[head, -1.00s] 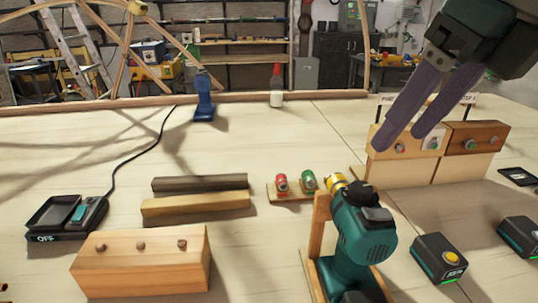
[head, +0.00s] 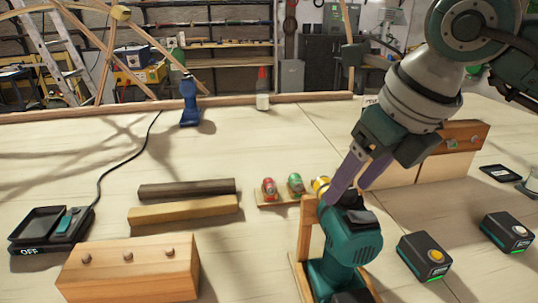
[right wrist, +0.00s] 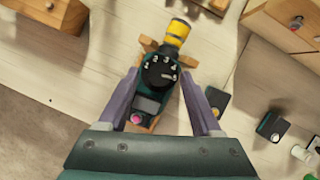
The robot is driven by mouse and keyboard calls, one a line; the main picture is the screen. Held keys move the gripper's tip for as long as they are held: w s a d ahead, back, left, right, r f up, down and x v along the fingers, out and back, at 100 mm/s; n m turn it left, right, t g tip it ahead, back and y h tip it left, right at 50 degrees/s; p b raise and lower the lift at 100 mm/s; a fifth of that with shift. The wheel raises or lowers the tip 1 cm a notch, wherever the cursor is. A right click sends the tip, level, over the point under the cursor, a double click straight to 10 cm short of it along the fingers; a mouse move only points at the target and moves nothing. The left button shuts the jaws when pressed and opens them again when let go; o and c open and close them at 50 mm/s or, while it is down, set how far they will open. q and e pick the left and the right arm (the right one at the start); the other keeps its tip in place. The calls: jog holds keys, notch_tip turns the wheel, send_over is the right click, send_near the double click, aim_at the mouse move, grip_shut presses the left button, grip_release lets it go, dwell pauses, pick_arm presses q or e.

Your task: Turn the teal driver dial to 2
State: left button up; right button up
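The teal driver (head: 345,240) stands in a wooden cradle, with a yellow collar at its nose. Its black dial (right wrist: 159,72) shows in the right wrist view with white numbers around the rim. A pale mark lies on the dial's right side, nearest the 4; I cannot read it surely. My right gripper (head: 347,194) is open above the driver. In the right wrist view its two purple fingers (right wrist: 158,78) lie on either side of the dial, with gaps; contact does not show. In the head view the fingers partly hide the dial. My left gripper is not in view.
Red and green parts (head: 269,188) stand on a small wooden holder left of the driver. Battery packs (head: 425,256) lie to its right. A wooden panel stand (head: 445,165) is behind right.

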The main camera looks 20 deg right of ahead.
grip_shut()
dwell(0.3)
dwell(0.3)
